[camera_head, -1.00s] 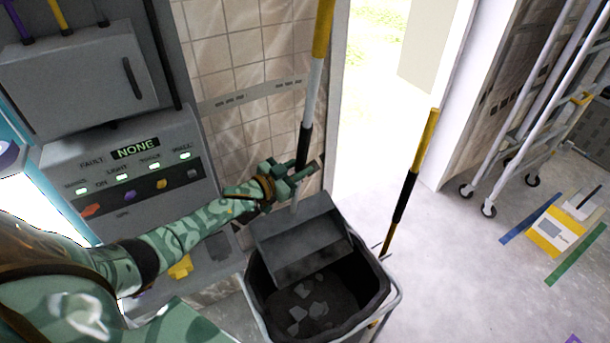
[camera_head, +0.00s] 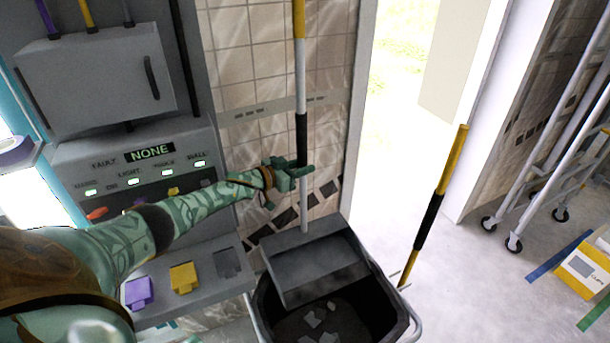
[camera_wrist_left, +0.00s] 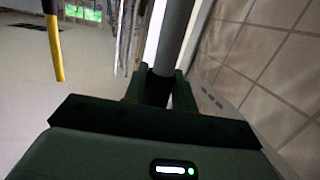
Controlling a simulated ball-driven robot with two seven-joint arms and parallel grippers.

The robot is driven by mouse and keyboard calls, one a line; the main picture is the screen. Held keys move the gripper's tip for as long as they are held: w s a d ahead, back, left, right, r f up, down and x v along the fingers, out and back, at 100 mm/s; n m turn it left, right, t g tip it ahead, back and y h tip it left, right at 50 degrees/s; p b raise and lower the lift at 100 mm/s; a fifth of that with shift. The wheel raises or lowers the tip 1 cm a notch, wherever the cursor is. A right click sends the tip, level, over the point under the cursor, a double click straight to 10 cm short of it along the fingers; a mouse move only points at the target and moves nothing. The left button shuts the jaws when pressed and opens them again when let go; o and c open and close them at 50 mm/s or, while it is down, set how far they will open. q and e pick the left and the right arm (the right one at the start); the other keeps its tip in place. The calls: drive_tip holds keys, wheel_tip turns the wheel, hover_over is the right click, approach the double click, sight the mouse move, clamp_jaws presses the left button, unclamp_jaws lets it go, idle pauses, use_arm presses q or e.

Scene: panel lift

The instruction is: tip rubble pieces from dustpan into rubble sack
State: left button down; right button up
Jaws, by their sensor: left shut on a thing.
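My left gripper (camera_head: 292,173) is shut on the long handle of the dustpan, and the handle (camera_wrist_left: 176,35) also runs up between the fingers in the left wrist view. The dark grey dustpan (camera_head: 312,262) hangs tilted over the rubble sack, its open front edge facing down and toward me. I see no pieces on its visible face. The black rubble sack (camera_head: 391,318) stands open below it, inside a light frame. Several grey rubble pieces (camera_head: 314,317) lie in the sack. My right gripper is not in view.
A grey control panel (camera_head: 150,170) with lit buttons and a cabinet stands at the left. A yellow and black pole (camera_head: 436,205) stands behind the sack's right side. A wheeled metal frame (camera_head: 545,180) is at the right. The floor between them is clear.

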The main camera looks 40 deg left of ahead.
use_arm(q)
drive_tip(key=shift+w+a+f+b, duration=0.1)
drive_tip(key=shift+w+a+b, duration=0.35)
drive_tip(key=shift+a+b, duration=0.35)
drive_tip(key=shift+s+d+r+p, duration=0.3)
drive_tip(key=shift+s+p, duration=0.15)
drive_tip(key=shift+p, duration=0.5)
drive_tip(key=s+d+r+p, duration=0.1)
drive_tip(key=s+d+p, duration=0.3)
drive_tip(key=s+p, duration=0.4)
drive_tip(key=s+d+r+p, duration=0.1)
drive_tip(key=s+d+p, duration=0.3)
drive_tip(key=s+p, duration=0.5)
drive_tip(key=shift+s+r+p, duration=0.2)
drive_tip(key=shift+p, duration=0.3)
drive_tip(key=shift+d, duration=0.2)
